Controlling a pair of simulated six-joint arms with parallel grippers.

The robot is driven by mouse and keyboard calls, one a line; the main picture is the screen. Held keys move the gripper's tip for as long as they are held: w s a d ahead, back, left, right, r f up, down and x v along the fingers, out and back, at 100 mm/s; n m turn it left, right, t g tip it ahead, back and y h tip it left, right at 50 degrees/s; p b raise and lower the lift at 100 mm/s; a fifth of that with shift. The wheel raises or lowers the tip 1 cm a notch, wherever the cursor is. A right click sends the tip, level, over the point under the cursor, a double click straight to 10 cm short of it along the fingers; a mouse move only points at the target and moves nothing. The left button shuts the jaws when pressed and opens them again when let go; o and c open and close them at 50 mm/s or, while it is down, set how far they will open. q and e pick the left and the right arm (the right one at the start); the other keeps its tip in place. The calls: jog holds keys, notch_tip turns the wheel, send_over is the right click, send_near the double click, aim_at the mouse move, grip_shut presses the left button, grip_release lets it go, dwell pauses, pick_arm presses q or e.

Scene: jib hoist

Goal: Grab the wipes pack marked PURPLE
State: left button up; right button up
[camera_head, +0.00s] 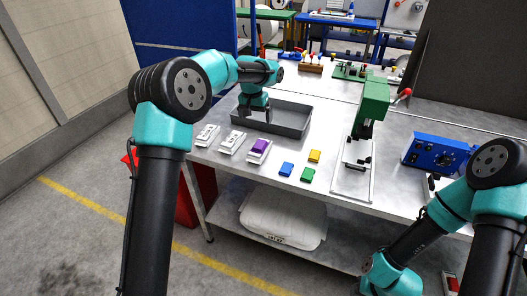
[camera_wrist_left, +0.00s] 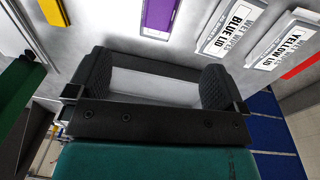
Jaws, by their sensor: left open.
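Three white wipes packs stand in a row at the table's left front. The right one (camera_head: 251,158) has a purple lid (camera_head: 261,146) on top; that lid also shows at the top of the left wrist view (camera_wrist_left: 160,14). In that view the other two read BLUE LID (camera_wrist_left: 232,26) and YELLOW LID (camera_wrist_left: 286,42); no PURPLE print is legible. My left gripper (camera_head: 254,113) is open and empty above the table by the grey tray, behind the packs and apart from them. It also shows in the left wrist view (camera_wrist_left: 157,85). My right gripper is out of view.
The grey tray (camera_head: 296,130) lies behind the packs. Blue (camera_head: 286,169), green (camera_head: 308,174) and yellow (camera_head: 314,156) blocks lie right of them. A green hoist (camera_head: 371,108) and a blue box (camera_head: 437,152) stand further right.

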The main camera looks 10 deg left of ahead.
aim_at(259, 145)
pick_arm(q)
jog(key=shift+s+d+r+g+y, duration=0.15)
jog(key=shift+d+r+g+y, duration=0.3)
jog(key=shift+d+r, duration=0.25)
notch_tip(259, 145, down, 12)
jog(key=shift+f, duration=0.1)
dwell(0.4)
jog(key=shift+a+f, duration=0.15)
jog(key=shift+f, duration=2.5)
